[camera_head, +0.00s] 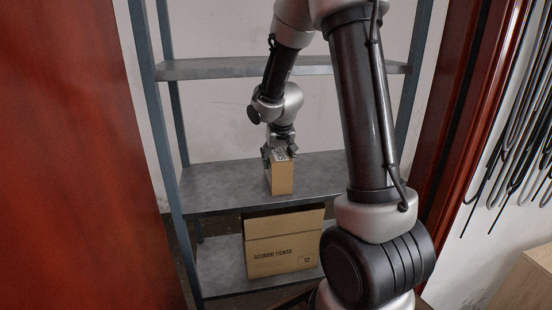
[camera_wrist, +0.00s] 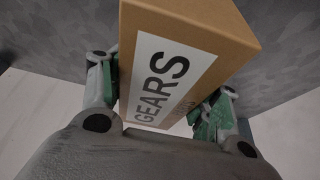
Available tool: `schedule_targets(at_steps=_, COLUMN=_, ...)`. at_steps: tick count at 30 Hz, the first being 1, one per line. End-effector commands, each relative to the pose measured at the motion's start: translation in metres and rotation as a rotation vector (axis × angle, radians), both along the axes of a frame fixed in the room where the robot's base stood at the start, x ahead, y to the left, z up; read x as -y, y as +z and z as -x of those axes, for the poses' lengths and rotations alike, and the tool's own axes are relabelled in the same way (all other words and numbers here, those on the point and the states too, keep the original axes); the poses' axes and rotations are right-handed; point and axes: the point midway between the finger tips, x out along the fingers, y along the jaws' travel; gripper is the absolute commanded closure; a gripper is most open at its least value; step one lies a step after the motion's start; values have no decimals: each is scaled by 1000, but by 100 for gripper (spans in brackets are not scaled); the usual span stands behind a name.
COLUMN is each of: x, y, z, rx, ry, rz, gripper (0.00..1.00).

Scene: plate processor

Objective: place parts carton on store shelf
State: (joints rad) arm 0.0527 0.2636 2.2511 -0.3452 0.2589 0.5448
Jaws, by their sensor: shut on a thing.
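The parts carton (camera_head: 282,178) is a small brown cardboard box. In the wrist view the carton (camera_wrist: 228,28) has a white label reading "GEARS". My gripper (camera_head: 280,152) is over the carton's top, and in the wrist view its two green-padded fingers (camera_wrist: 160,98) are shut on the carton's sides. The store shelf (camera_head: 220,187) is a grey metal rack with blue-grey posts. The carton is upright at its middle board. I cannot tell whether its base touches the board.
A larger open carton (camera_head: 283,255) stands on the lower board below. An upper board (camera_head: 220,68) spans the rack above the gripper. Red panels (camera_head: 70,150) flank the rack. Cables (camera_head: 505,140) hang at the right. The middle board is clear left and right of the carton.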

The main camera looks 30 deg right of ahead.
Motion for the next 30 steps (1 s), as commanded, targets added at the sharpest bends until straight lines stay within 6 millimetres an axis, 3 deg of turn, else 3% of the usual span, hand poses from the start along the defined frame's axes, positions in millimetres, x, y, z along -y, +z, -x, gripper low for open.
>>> schedule_targets(at_steps=8, x=0, y=-2, z=-1, rx=2, ry=0, rz=0, gripper=83)
schedule_targets(at_steps=9, x=0, y=-2, z=0, rx=1, ry=0, rz=0, gripper=31)
schedule_targets(at_steps=12, x=0, y=-2, z=0, rx=1, ry=0, rz=0, gripper=16)
schedule_targets(at_steps=23, x=0, y=-1, z=0, rx=1, ry=0, rz=0, gripper=16)
schedule_targets(at_steps=30, x=-4, y=12, z=-4, rx=1, ry=-1, rz=0, gripper=16)
